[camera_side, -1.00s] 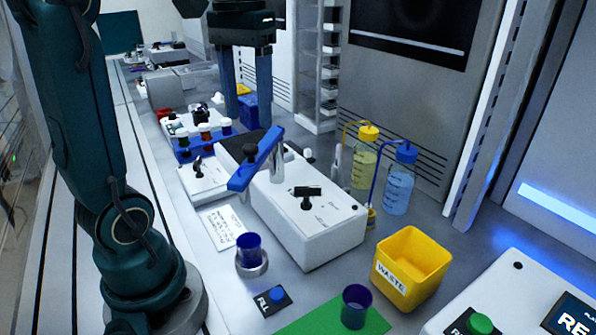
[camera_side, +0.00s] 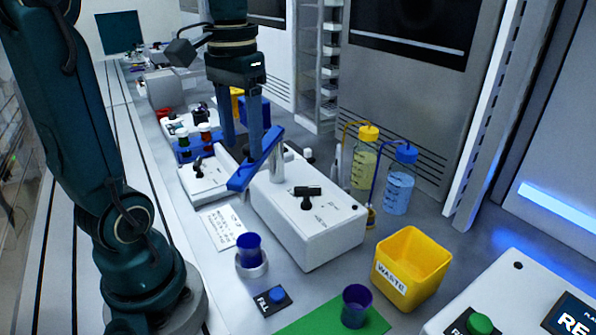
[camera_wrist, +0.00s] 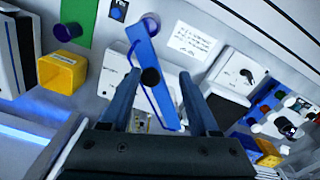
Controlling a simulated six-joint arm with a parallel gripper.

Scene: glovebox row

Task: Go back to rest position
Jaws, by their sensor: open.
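My gripper (camera_side: 243,125) hangs with its fingers pointing down, above and behind the blue lever arm (camera_side: 256,162) of the white dispenser box (camera_side: 308,218). The jaws are open, with nothing seen between the tips. In the wrist view my gripper (camera_wrist: 158,88) has its two fingers spread to either side of the blue lever arm (camera_wrist: 143,52), which lies below them in the picture; I cannot tell whether they touch it.
A blue cup (camera_side: 249,248) stands on a round stand by the FILL button (camera_side: 272,299). A purple cup (camera_side: 355,306) stands on a green mat (camera_side: 305,322). The yellow WASTE bin (camera_side: 411,268), a yellow-capped bottle (camera_side: 363,166) and a blue-capped bottle (camera_side: 398,186) are on the right. A tube rack (camera_side: 186,150) stands behind.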

